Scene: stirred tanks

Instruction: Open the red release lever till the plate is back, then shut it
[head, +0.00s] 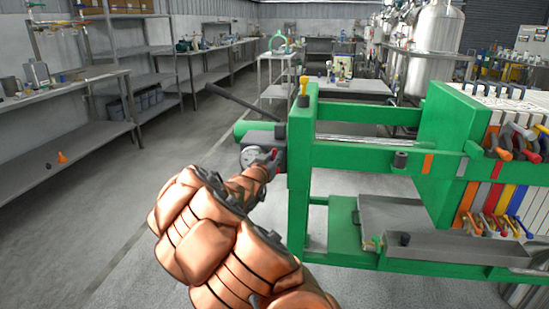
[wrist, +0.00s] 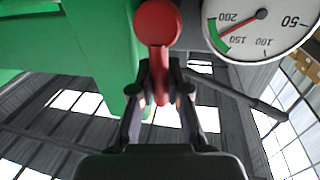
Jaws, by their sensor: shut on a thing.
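The red release lever (wrist: 157,24) shows in the wrist view, with a round red hub at the top and a handle running down between my fingers. My gripper (wrist: 159,88) is shut on the handle of this lever. In the head view the lever (head: 274,158) is a small red part beside the gauge, at the left end of the green press frame (head: 300,150). My arm reaches to it from below and hides most of my gripper there. Plates (head: 483,207) with coloured handles stand packed at the right. I cannot tell which plate the task means.
A pressure gauge (wrist: 262,25) sits right of the lever, its needle near the 200 side. A dark pump handle (head: 245,104) sticks out up and left from the grey unit. A grey tray (head: 455,246) lies under the press.

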